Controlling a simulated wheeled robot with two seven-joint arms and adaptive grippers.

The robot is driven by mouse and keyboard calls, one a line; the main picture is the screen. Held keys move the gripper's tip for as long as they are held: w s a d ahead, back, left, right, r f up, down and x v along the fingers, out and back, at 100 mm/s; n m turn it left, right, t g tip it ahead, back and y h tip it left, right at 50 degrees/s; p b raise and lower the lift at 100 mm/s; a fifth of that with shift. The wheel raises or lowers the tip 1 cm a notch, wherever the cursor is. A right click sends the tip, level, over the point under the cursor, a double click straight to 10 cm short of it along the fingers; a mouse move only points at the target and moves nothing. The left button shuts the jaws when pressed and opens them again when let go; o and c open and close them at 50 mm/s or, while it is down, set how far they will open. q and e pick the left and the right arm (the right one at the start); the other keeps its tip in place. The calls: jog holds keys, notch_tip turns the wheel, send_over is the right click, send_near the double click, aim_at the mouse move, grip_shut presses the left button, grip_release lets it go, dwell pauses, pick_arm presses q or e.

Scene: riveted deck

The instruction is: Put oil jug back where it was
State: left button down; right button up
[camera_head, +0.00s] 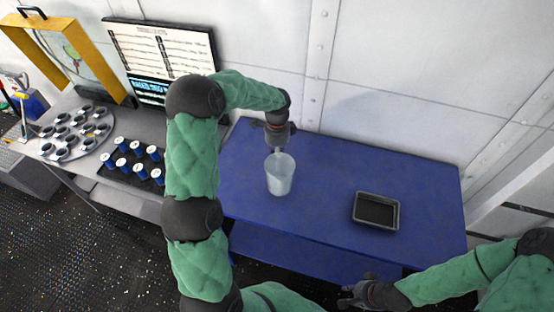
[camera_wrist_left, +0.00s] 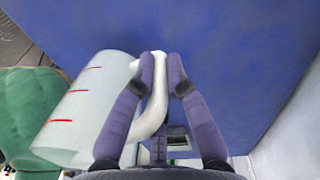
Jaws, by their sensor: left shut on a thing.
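The oil jug (camera_head: 281,176) is a translucent whitish measuring jug over the blue table (camera_head: 330,228), left of its middle. In the left wrist view the jug (camera_wrist_left: 88,105) shows red marks and a white handle (camera_wrist_left: 158,105). My left gripper (camera_wrist_left: 163,62) is shut on the handle, with a finger on each side. In the head view the jug looks upright; I cannot tell whether its base touches the table. My right gripper (camera_head: 347,295) is empty and low in front of the table, with its fingers apart.
A dark shallow tray (camera_head: 376,227) lies on the table at the right. A grey bench at the left holds several blue-and-white canisters (camera_head: 138,150), a disc of round parts (camera_head: 75,152), a screen (camera_head: 160,55) and a yellow frame (camera_head: 105,70). The blue tabletop between jug and tray is clear.

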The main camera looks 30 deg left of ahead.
pick_arm(q)
jog(key=shift+w+a+f+b, duration=0.1)
jog(key=shift+f+b, duration=0.25)
jog(key=shift+f, duration=1.4)
jog(key=shift+f, duration=0.1)
jog(key=c, duration=1.3)
grip_release()
jog(key=shift+o, duration=0.2)
notch_tip(320, 180, up, 12)
jog(key=p, duration=0.2)
jog(key=shift+w+a, duration=0.2)
jog(key=shift+w, duration=0.15)
